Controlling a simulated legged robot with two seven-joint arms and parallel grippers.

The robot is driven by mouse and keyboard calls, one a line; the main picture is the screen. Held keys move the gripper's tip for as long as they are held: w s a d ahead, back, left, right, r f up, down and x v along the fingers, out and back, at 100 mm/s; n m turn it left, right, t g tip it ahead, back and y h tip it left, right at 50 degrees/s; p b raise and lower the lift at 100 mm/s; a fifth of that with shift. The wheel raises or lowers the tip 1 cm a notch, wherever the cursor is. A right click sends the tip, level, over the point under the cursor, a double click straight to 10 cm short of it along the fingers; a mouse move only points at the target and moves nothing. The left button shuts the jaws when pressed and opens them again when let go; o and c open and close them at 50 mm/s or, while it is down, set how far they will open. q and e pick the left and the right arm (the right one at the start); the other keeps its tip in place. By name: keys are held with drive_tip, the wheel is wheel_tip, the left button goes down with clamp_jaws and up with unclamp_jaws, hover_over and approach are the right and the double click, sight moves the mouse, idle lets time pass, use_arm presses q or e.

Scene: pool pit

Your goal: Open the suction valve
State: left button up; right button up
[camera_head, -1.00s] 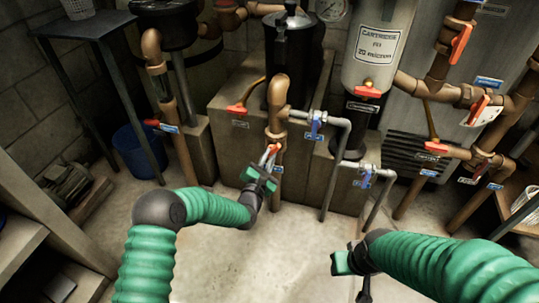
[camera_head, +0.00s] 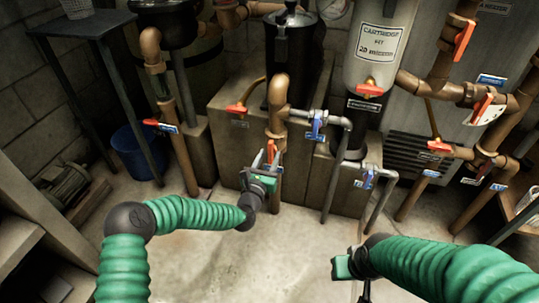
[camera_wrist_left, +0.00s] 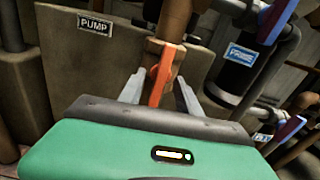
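A red-orange valve handle (camera_head: 271,150) sits on the vertical copper pipe in the middle of the head view. I cannot read a label naming it the suction valve. My left gripper (camera_head: 267,161) is open in front of this pipe, its fingers pointing up at the handle. In the left wrist view the orange handle (camera_wrist_left: 160,78) stands between the two grey fingers (camera_wrist_left: 160,92), with a visible gap on each side. I cannot tell whether they touch it. My right gripper (camera_head: 345,265) hangs low over the floor at the lower right. Its finger opening is not clear.
Blue valve handles (camera_head: 316,125) sit on grey pipes just right of the copper pipe. Another red handle (camera_head: 238,109) is up and left, on the pump plinth (camera_head: 232,150). More red-handled valves crowd the right. The concrete floor (camera_head: 285,250) between my arms is clear.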

use_arm(q)
drive_tip(key=p+v, duration=0.3)
drive_tip(key=v, duration=0.4)
